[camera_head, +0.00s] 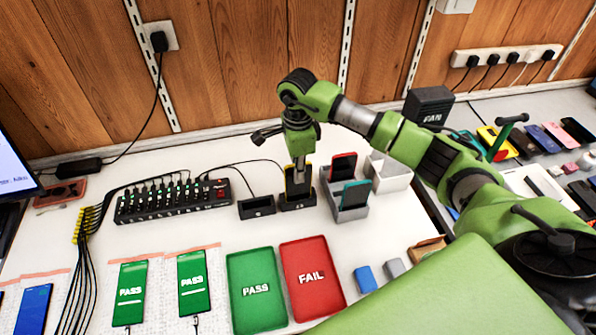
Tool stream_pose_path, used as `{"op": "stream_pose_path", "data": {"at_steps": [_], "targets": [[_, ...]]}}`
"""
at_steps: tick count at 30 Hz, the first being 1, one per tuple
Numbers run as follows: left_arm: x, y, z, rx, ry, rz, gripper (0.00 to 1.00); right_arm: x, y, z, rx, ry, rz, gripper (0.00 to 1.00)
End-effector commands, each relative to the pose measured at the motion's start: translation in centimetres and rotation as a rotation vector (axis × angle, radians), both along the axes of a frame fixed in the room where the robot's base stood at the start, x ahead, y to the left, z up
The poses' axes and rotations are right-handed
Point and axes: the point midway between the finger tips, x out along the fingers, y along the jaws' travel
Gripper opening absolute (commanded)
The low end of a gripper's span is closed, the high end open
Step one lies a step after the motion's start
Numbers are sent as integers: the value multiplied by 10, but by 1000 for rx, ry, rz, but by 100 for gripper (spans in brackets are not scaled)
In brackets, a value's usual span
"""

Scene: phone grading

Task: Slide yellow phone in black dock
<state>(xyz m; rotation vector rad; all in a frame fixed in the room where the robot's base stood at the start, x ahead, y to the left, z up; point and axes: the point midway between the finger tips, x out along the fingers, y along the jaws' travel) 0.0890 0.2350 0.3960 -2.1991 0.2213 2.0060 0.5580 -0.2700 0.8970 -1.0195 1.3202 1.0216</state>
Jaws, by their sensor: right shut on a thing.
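My right gripper (299,176) points down and is shut on the yellow phone (289,174), which stands upright. Most of the phone is hidden behind the fingers; a yellow edge and dark face show. The phone's lower end is at a black dock (297,204) on the white table; I cannot tell how deep it sits in the slot. A second black dock (257,207) just to the left is empty. My left gripper is not in view.
A grey holder (346,212) with red and green phones stands close on the right. A black USB hub (173,203) with cables lies left. Green PASS (257,312) and red FAIL (312,306) trays lie in front. Another yellow-edged phone (498,143) lies far right.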

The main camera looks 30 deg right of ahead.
Motion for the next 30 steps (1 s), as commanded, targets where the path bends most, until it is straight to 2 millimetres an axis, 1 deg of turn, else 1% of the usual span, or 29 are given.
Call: {"op": "stream_pose_path", "data": {"at_steps": [7, 17, 18, 20, 30], "targets": [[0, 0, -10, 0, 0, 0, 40, 0, 0, -10, 0, -1, 0, 0], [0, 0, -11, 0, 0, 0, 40, 0, 0, -11, 0, -1, 0, 0], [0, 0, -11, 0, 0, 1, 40, 0, 0, -11, 0, -1, 0, 13], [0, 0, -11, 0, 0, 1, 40, 0, 0, -11, 0, -1, 0, 27], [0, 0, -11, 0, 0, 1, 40, 0, 0, -12, 0, 1, 0, 27]]}}
